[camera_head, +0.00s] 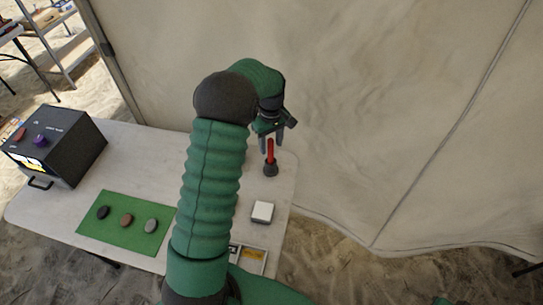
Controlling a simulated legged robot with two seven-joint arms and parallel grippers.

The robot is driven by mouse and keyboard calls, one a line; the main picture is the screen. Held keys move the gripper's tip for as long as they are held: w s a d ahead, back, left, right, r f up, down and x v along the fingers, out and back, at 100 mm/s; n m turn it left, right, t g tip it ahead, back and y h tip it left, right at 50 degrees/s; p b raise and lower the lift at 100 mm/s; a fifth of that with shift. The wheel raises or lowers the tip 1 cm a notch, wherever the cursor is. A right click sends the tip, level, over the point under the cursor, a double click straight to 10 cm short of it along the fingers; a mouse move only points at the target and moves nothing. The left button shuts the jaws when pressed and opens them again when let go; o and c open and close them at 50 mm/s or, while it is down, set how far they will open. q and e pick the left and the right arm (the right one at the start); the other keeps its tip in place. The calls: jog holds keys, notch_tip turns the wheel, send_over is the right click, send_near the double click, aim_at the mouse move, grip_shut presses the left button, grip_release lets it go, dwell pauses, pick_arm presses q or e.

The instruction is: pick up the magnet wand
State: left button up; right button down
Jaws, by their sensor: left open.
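The magnet wand (270,152) is a red stick standing upright in a small dark round holder (270,170) near the table's right edge. My left gripper (271,140) points down at the top of the wand, with its fingers parted. The wand's upper end shows between or just in front of the fingers; I cannot tell whether they touch it. My left arm is green and crosses the middle of the view, hiding part of the table. My right gripper is not in view.
A green mat (127,236) with three oval stones lies at the table's front left. A black box (58,146) stands at the left end. A small white block (262,212) lies in front of the wand. A beige tent wall (400,100) rises behind the table.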

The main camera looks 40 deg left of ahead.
aim_at(270, 155)
pick_arm(q)
jog(key=shift+w+d+f, duration=0.1)
jog(key=shift+d+f, duration=0.05)
jog(key=shift+f, duration=0.9)
jog(key=f, duration=0.2)
jog(key=a+f, duration=0.1)
jog(key=f, duration=0.1)
jog(key=a+f, duration=0.1)
jog(key=shift+w+a+f, duration=0.2)
jog(key=shift+f, duration=0.2)
jog(key=shift+d+r, duration=0.1)
jog(key=shift+d, duration=0.15)
jog(key=shift+d+r, duration=0.25)
jog(key=shift+d, duration=0.45)
jog(key=shift+c, duration=1.1)
jog(key=shift+w+d, duration=0.1)
jog(key=shift+d, duration=0.05)
jog(key=shift+c, duration=2.2)
jog(key=shift+a, duration=0.2)
jog(key=shift+c, duration=1.4)
jog(key=shift+a+f, duration=0.1)
jog(key=shift+a, duration=0.35)
grip_shut()
jog(key=shift+d, duration=0.1)
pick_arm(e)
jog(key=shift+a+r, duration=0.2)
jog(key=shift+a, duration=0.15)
